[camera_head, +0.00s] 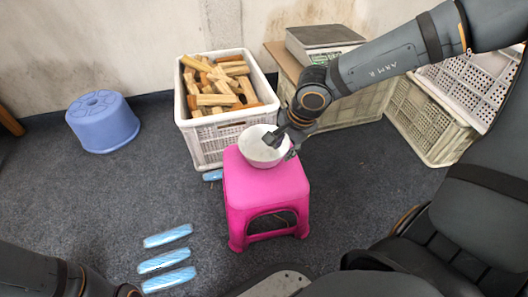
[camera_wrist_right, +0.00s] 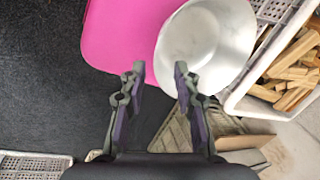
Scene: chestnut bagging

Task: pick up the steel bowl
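The steel bowl (camera_head: 255,152) sits on the pink stool (camera_head: 262,185), upright, pale and shiny. In the right wrist view, the bowl (camera_wrist_right: 215,40) is at the upper right, over the edge of the pink stool top (camera_wrist_right: 120,35). My right gripper (camera_head: 274,139) is over the bowl's right side. In the wrist view my right gripper (camera_wrist_right: 158,68) is open, with the bowl's near-left rim showing between its fingertips; the right finger overlaps the bowl. I cannot tell whether it touches. My left arm shows at the lower left of the head view; its gripper is out of frame.
A white crate (camera_head: 205,142) of wood blocks stands behind the stool. A scale (camera_head: 320,42) rests on a crate behind my right arm, with another crate (camera_head: 420,125) at right. A blue stool (camera_head: 102,122) and blue packets (camera_head: 165,260) are at left.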

